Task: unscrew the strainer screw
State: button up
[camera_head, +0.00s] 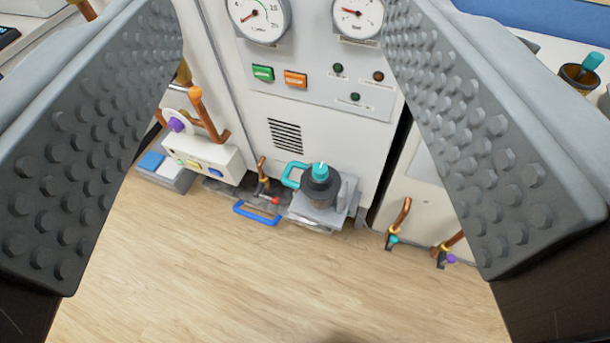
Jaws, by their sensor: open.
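My gripper (290,130) is open and empty. Its two grey studded fingers fill the left and right sides of the view, with a wide gap between them. Through the gap, well beyond the fingers, a dark round fitting with a teal cap (320,171) stands on a grey block (325,213) low in front of the white cabinet. A teal loop handle (292,174) shows at the fitting's left side. I cannot tell for certain which part is the strainer screw. The fingers touch none of these parts.
The white cabinet (300,110) carries two gauges and green and orange buttons. Left of the fitting are a blue handle (256,213), copper pipes and a small panel (203,161). More copper pipe ends (399,220) are at the right. The wood floor (290,290) in front is clear.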

jog(key=w+f+m+g, duration=0.4)
jog(key=w+f, duration=0.1)
jog(key=w, duration=0.5)
jog(key=m+g+h, duration=0.2)
jog(key=m+g, duration=0.8)
jog(key=m, duration=0.2)
send_over(320, 168)
jog(key=s+a, duration=0.2)
jog(key=a, duration=0.3)
notch_tip(320, 168, down, 17)
jog(key=w+a+f+m+g+h, duration=0.2)
jog(key=w+f+m+g, duration=0.35)
jog(key=f, duration=0.55)
jog(key=shift+m+t, duration=0.35)
jog(key=shift+t, duration=0.1)
jog(key=x, duration=1.7)
jog(key=shift+s+d+r, duration=0.1)
jog(key=shift+s+d, duration=0.2)
jog(key=shift+d, duration=0.05)
jog(key=c, duration=1)
